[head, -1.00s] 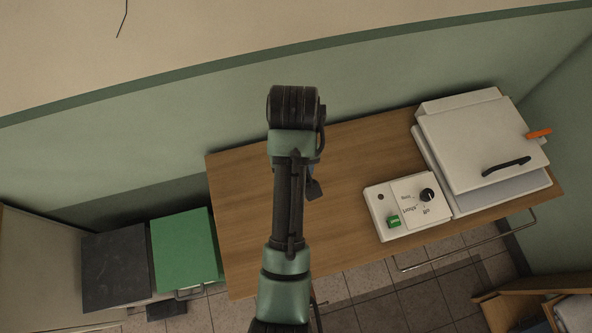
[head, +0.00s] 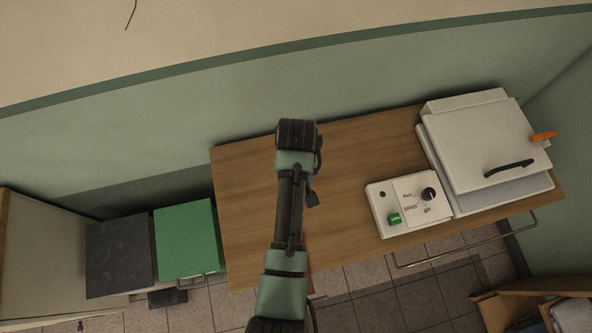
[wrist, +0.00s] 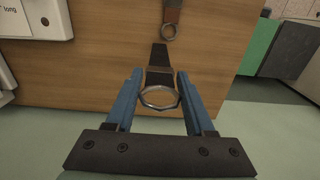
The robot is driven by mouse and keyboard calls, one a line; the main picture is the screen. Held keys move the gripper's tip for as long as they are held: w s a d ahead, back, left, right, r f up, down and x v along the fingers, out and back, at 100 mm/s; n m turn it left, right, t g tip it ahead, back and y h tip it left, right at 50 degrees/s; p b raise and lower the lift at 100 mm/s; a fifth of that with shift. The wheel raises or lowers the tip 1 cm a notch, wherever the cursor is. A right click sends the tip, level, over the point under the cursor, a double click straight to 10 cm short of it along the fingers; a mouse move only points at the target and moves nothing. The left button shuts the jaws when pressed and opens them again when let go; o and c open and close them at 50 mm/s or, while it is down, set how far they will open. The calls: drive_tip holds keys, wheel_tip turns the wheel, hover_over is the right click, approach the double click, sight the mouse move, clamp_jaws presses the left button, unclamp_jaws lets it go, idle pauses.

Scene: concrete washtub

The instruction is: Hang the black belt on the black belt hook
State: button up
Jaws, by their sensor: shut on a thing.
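In the wrist view, my gripper (wrist: 159,76) has its two blue fingers closed around the sides of a metal ring on a black strap, which I take to be the black belt (wrist: 160,57). The strap runs away from the ring, past the fingertips, in front of a wooden panel. I cannot make out the black belt hook in either view. In the head view my arm hides the gripper and the belt.
The wooden tabletop (head: 345,155) carries a white control box (head: 405,204) and a white lidded unit (head: 485,145) at right. A green box (head: 185,238) and a dark box (head: 119,256) stand left of it. A metal rail (head: 465,241) runs along its front edge.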

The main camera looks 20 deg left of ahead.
drive_tip(key=shift+f, duration=0.1)
drive_tip(key=o, duration=1.3)
drive_tip(key=shift+c, duration=0.2)
wheel_tip(320, 180, up, 11)
drive_tip(key=shift+r, duration=0.15)
drive_tip(key=shift+r+p, duration=0.5)
drive_tip(key=shift+p, duration=0.2)
drive_tip(key=shift+w, duration=0.1)
